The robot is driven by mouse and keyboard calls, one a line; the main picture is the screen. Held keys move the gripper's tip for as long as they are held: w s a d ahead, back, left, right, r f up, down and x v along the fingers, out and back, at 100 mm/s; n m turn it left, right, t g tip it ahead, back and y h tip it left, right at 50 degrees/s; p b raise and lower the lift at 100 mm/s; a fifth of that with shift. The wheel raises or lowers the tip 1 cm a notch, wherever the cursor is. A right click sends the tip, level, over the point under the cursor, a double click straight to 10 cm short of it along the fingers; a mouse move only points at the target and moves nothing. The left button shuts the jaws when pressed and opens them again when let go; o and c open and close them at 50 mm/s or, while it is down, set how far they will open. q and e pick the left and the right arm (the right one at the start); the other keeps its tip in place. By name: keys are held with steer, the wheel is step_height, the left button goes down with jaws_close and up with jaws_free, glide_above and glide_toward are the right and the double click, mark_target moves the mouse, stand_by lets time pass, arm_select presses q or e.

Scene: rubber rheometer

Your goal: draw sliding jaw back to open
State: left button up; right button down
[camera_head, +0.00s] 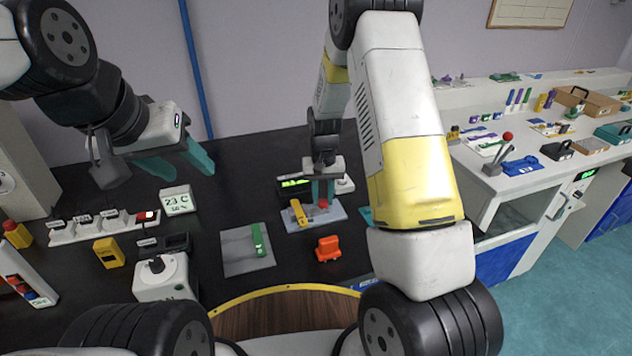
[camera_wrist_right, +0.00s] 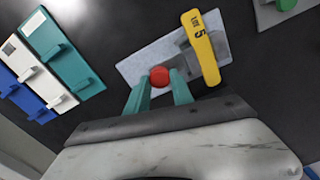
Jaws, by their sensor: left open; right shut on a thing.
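The sliding jaw's red knob (camera_wrist_right: 160,77) sits between the teal fingertips of my right gripper (camera_wrist_right: 160,90), which is shut on it. In the head view the same right gripper (camera_head: 323,192) reaches down to the red knob (camera_head: 323,203) at the grey base plate (camera_head: 335,214). A yellow labelled piece (camera_wrist_right: 201,46) stands on the plate beside the knob; it also shows in the head view (camera_head: 299,213). The jaw's own opening is too small to make out. My left gripper (camera_head: 180,162) is open and empty, held above the bench at the left.
A grey mat (camera_head: 235,262) with a green piece (camera_head: 258,240) lies left of the plate. An orange piece (camera_head: 328,248) stands in front. A display box (camera_head: 293,184) is behind. Teal, white and blue holders (camera_wrist_right: 72,68) lie nearby.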

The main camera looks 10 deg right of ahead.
steer(key=shift+d, duration=0.1)
stand_by(0.7)
steer(key=shift+w+d, duration=0.2)
steer(key=shift+d, duration=0.55)
steer(key=shift+w+d, duration=0.15)
steer(key=shift+d, duration=0.6)
steer(key=c, duration=1.1)
jaws_free()
steer(key=shift+d, duration=0.15)
steer(key=shift+r, duration=0.25)
step_height(320, 180, up, 7)
steer(key=shift+r, duration=0.2)
